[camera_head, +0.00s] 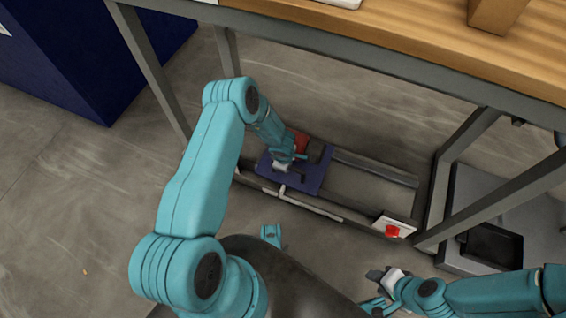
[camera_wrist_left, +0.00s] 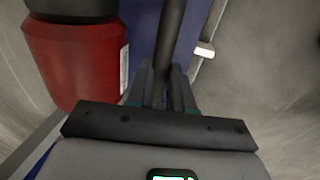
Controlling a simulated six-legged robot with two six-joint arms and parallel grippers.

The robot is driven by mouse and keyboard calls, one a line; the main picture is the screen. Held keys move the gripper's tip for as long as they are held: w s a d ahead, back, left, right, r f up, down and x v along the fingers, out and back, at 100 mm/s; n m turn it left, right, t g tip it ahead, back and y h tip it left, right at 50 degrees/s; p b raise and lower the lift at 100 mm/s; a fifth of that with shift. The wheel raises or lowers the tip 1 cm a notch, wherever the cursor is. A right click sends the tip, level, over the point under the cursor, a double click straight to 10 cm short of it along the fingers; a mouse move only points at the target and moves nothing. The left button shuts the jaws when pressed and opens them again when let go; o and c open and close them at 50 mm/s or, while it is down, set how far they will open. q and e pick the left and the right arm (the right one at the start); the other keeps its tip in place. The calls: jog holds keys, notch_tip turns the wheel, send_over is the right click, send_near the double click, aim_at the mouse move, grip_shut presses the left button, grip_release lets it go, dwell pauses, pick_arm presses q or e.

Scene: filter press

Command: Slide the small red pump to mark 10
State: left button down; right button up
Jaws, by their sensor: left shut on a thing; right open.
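The small red pump (camera_head: 301,142) sits on a blue plate (camera_head: 312,180) that lies across a grey rail frame (camera_head: 345,210) under the table. In the left wrist view, the red pump body (camera_wrist_left: 75,62) with its black top fills the upper left, beside the gripper. My left gripper (camera_head: 288,168) is low over the plate, in front of the pump. In the wrist view its fingers (camera_wrist_left: 160,88) are shut on a dark round bar (camera_wrist_left: 170,40). My right gripper (camera_head: 376,290) is open at the lower right, away from the pump. No numbered mark is readable.
A white panel with a red button (camera_head: 393,231) is at the rail's right end. The table top (camera_head: 420,30) and its grey legs overhang the frame. A grey unit (camera_head: 500,235) stands at the right. The rails right of the plate look clear.

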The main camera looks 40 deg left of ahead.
pick_arm(q)
jog(key=d, duration=0.3)
jog(key=w+d, duration=0.1)
jog(key=d, duration=0.1)
jog(key=w+d, duration=0.1)
jog(key=d, duration=0.2)
jog(key=shift+d, duration=0.3)
jog(key=c, duration=1)
grip_release()
jog(key=shift+s+d+r+p, duration=0.1)
jog(key=shift+s+r+p, duration=0.75)
jog(key=shift+r, duration=1.8)
jog(key=shift+s+d+r+p, duration=0.1)
jog(key=shift+s+r+p, duration=0.1)
jog(key=shift+r+p, duration=1.9)
jog(key=shift+s+d+r+p, duration=0.1)
jog(key=shift+s+r+p, duration=0.4)
jog(key=shift+r, duration=2.75)
